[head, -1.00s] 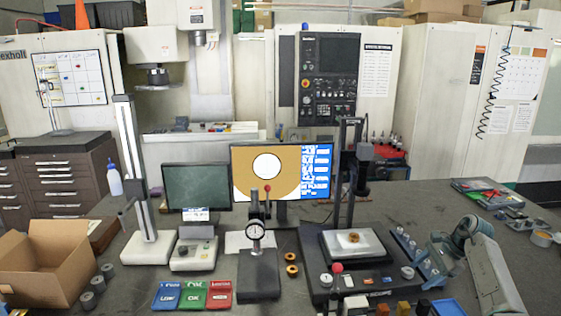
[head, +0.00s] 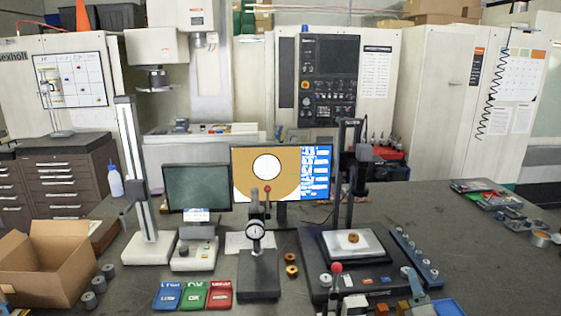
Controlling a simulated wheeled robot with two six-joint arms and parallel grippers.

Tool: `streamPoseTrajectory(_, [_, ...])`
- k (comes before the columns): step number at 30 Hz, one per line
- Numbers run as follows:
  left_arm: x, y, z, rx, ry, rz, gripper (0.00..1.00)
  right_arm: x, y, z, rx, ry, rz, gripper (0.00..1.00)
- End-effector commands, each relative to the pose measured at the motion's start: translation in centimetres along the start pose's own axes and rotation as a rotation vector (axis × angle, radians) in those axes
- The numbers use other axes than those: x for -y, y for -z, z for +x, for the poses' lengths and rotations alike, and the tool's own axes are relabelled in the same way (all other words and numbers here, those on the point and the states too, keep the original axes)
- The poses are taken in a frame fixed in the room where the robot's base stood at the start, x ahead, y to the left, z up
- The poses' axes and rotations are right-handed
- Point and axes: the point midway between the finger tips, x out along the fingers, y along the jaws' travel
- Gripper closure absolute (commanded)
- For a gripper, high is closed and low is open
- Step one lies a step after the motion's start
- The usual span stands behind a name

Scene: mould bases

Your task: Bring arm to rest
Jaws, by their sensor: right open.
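The rest of my right arm is out of the picture. My left arm and left gripper are not in view. A brass-coloured ring (head: 353,238) lies on the light plate of the stand, apart from my gripper.
A dial gauge stand (head: 258,275), blue, green and red trays (head: 194,295) and an open cardboard box (head: 45,270) stand to the left.

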Motion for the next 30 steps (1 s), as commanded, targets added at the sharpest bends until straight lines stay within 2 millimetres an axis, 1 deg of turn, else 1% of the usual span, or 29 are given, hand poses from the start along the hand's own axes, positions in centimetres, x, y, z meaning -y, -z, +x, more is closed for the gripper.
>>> streamPoseTrajectory(1, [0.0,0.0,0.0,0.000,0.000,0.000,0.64,1.0,-0.3,-2.3,0.048,0.076,0.134,0.43])
streamPoseTrajectory(2, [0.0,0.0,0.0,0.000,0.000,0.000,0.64,1.6,-0.6,-3.5,0.080,0.126,0.221,0.43])
streamPoseTrajectory(3, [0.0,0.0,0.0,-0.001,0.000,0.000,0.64,2.6,-0.8,-5.4,0.123,0.195,0.335,0.43])
streamPoseTrajectory(5, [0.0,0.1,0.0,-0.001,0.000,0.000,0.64,4.0,-0.8,-8.3,0.186,0.302,0.501,0.43])
streamPoseTrajectory(6, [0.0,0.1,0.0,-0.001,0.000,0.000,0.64,4.9,-0.7,-10.4,0.228,0.377,0.610,0.43])
streamPoseTrajectory(8, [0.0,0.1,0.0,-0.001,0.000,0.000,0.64,6.1,-0.2,-13.8,0.292,0.496,0.766,0.43])
streamPoseTrajectory(9, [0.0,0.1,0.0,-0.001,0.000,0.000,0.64,6.7,0.3,-16.1,0.335,0.578,0.865,0.43])
streamPoseTrajectory(11, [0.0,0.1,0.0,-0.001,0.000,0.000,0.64,7.5,1.1,-19.6,0.396,0.700,0.996,0.43])
streamPoseTrajectory(12, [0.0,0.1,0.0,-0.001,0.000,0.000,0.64,7.7,1.7,-21.6,0.432,0.772,1.067,0.43])
streamPoseTrajectory(15, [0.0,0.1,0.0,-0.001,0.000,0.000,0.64,7.8,3.0,-26.1,0.508,0.929,1.202,0.43])
streamPoseTrajectory(18, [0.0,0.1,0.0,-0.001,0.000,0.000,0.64,7.5,4.0,-29.6,0.568,1.055,1.290,0.43])
streamPoseTrajectory(21, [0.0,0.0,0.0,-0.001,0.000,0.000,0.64,7.0,4.9,-32.6,0.620,1.164,1.356,0.43])
streamPoseTrajectory(24, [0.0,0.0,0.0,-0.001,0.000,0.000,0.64,6.2,5.7,-35.4,0.666,1.265,1.404,0.43])
streamPoseTrajectory(30, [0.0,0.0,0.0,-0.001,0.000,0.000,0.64,4.3,6.8,-40.2,0.748,1.449,1.468,0.43])
